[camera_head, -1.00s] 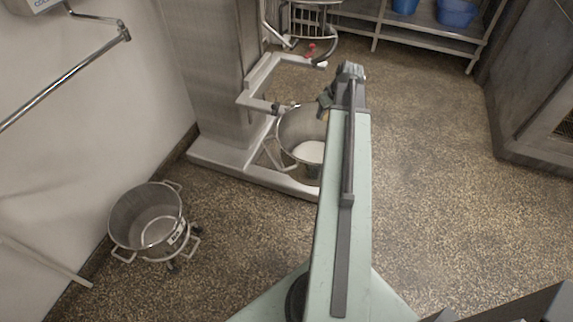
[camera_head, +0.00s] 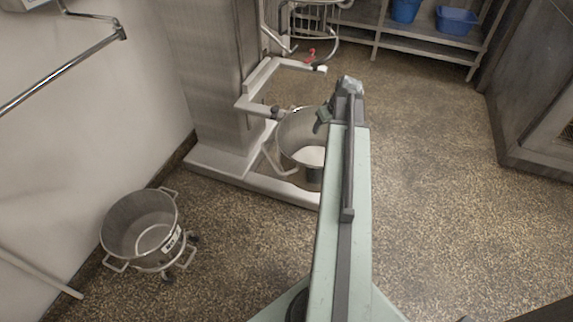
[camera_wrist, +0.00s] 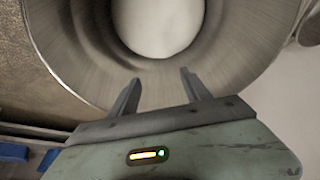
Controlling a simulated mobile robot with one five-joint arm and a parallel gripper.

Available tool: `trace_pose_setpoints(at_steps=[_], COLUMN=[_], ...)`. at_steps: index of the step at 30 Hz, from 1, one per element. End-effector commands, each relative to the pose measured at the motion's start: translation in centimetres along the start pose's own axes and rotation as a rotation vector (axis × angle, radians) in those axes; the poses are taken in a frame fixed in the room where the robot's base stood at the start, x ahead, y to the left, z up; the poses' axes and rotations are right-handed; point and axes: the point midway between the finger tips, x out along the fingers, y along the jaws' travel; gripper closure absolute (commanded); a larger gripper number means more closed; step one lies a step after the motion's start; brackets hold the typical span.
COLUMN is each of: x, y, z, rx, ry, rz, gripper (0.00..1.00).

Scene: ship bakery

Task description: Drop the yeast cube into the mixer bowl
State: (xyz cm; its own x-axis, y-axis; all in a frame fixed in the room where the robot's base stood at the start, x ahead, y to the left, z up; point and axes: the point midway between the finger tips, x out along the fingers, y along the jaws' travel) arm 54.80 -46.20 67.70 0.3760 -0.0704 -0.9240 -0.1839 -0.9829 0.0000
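The mixer bowl (camera_head: 299,130) is a steel bowl at the mixer's base, with white contents in its bottom. In the wrist view the mixer bowl (camera_wrist: 235,60) fills the upper part, and its white contents (camera_wrist: 160,25) show at the top. My gripper (camera_wrist: 158,84) is over the bowl's near wall, its two fingers apart with nothing visible between them. In the head view my gripper (camera_head: 322,121) is small and partly hidden by my arm, at the bowl's right side. I cannot make out the yeast cube in any view.
The steel mixer column (camera_head: 222,80) and its bowl arms (camera_head: 262,88) stand beside the bowl. A second steel bowl on a wheeled dolly (camera_head: 140,232) stands at the lower left. A shelf with blue tubs (camera_head: 457,20) is at the back. The floor to the right is clear.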

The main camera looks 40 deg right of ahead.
Motion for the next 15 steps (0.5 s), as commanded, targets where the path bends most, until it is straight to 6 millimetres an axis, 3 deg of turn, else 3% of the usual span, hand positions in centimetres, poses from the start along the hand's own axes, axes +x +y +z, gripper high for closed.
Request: trace_pose_setpoints(at_steps=[8, 15], x=[-0.7, -4.8], y=[0.0, -0.1], z=[-0.1, -0.3], rx=[0.000, 0.000], ry=[0.000, 0.000], rz=[0.000, 0.000], gripper=[0.44, 0.44])
